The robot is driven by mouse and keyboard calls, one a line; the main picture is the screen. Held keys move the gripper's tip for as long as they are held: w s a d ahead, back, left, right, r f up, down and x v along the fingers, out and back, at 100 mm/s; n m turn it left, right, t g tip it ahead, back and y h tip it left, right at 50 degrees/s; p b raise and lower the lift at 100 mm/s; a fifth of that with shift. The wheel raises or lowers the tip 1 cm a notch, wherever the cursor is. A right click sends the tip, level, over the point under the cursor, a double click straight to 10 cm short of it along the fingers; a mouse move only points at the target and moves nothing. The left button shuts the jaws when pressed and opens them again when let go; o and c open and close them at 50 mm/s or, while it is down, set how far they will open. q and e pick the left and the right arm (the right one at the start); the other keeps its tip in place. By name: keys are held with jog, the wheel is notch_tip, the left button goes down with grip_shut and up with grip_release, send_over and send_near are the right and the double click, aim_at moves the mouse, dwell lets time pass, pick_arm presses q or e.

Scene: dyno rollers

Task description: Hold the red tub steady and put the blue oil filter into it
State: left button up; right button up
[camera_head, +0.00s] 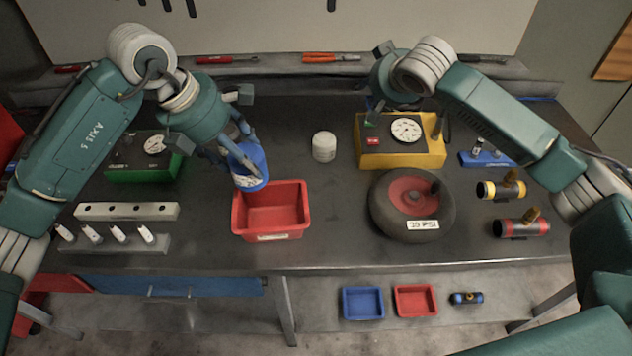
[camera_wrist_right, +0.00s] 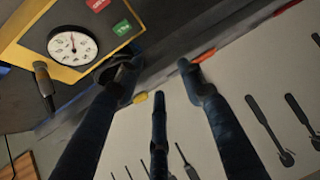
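The red tub (camera_head: 270,228) stands on the dark workbench, left of the middle in the head view. The blue oil filter (camera_head: 248,172) is a blue cylinder with a white label, held tilted at the tub's back left rim. My left gripper (camera_head: 238,151) is shut on the filter from above; its lower end overlaps the tub's rim, and contact cannot be told. My right gripper (camera_head: 374,107) is at the back of the bench, by the yellow gauge box, well away from the tub. Its fingers (camera_wrist_right: 163,88) are spread and empty in the right wrist view.
The yellow gauge box (camera_head: 428,158) and a black roller with a red hub (camera_head: 412,205) are right of the tub. A white canister (camera_head: 324,146) stands behind it. A green gauge box (camera_head: 140,172) and grey racks (camera_head: 127,211) are left. Small bins (camera_head: 362,303) sit below.

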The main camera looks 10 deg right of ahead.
jog(key=s+a+f+g+y, duration=0.1)
jog(key=s+a+f+g, duration=0.3)
jog(key=s+a, duration=0.7)
jog(key=g, duration=0.1)
send_near(307, 200)
jog(key=shift+n, duration=0.3)
jog(key=x, duration=1.1)
jog(key=shift+w+d, duration=0.1)
jog(key=shift+w, duration=0.05)
grip_shut()
